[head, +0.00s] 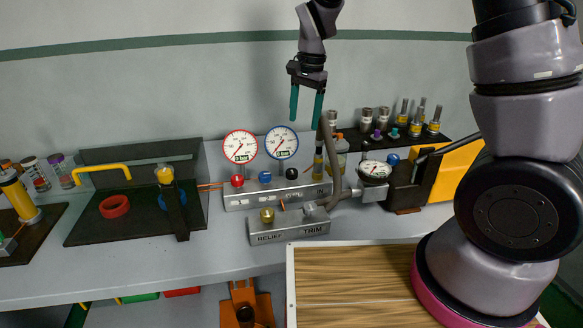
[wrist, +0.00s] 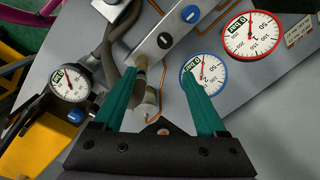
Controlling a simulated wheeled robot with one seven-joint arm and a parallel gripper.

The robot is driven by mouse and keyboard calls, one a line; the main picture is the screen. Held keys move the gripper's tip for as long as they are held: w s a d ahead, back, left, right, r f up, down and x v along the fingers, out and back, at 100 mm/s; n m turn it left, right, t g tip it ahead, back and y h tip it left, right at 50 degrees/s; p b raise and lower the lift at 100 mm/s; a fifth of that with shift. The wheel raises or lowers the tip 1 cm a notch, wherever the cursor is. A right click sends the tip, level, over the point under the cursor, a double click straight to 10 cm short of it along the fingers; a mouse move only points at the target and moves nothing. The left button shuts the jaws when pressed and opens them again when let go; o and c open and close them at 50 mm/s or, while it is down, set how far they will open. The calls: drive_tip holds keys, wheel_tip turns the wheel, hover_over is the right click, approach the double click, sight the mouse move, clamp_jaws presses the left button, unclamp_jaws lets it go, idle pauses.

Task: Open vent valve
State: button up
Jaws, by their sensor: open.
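My gripper (head: 305,116) hangs with its two green fingers pointing down, apart and empty, above the right part of the grey manifold block (head: 262,198). The block carries a red knob (head: 237,181), a blue knob (head: 265,177) and a black knob (head: 291,173). I cannot read which one is the vent valve. In the wrist view my gripper (wrist: 163,72) is open, with the black knob (wrist: 165,41) beyond the fingertips and the blue knob (wrist: 190,14) farther off. No knob is between the fingers.
A red-rimmed gauge (head: 240,147) and a blue-rimmed gauge (head: 281,142) stand behind the block. A lower block (head: 289,228) reads RELIEF and TRIM. A grey hose (head: 331,165) and a small gauge (head: 375,170) are at its right. Bottles (head: 383,117) stand behind.

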drive_tip(key=h, duration=0.1)
hover_over(291, 171)
wheel_tip(291, 171, down, 6)
wheel_tip(291, 171, down, 10)
drive_tip(key=shift+w+f, duration=0.1)
clamp_jaws()
